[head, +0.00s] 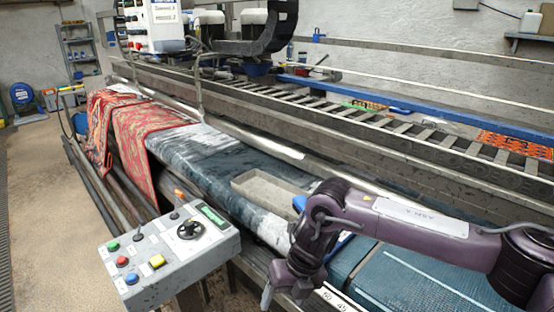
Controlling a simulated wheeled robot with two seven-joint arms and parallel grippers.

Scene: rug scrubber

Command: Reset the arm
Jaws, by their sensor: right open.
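My right arm (425,222) is purple and reaches in from the right edge over the scrubber bed. Its elbow is bent and its forearm points down. My right gripper (284,293) is at the bottom edge, right of the control box (185,260) and apart from it. A pale finger shows at its left; the rest is partly cut off by the frame. I see nothing held in it. My left gripper is not in view.
The control box has coloured buttons, levers and a black knob (190,230). A red patterned rug (135,125) drapes over the bed's far end. A grey tray (270,190) lies on the wet dark bed. A rail (400,130) runs behind. Open floor (40,190) is at left.

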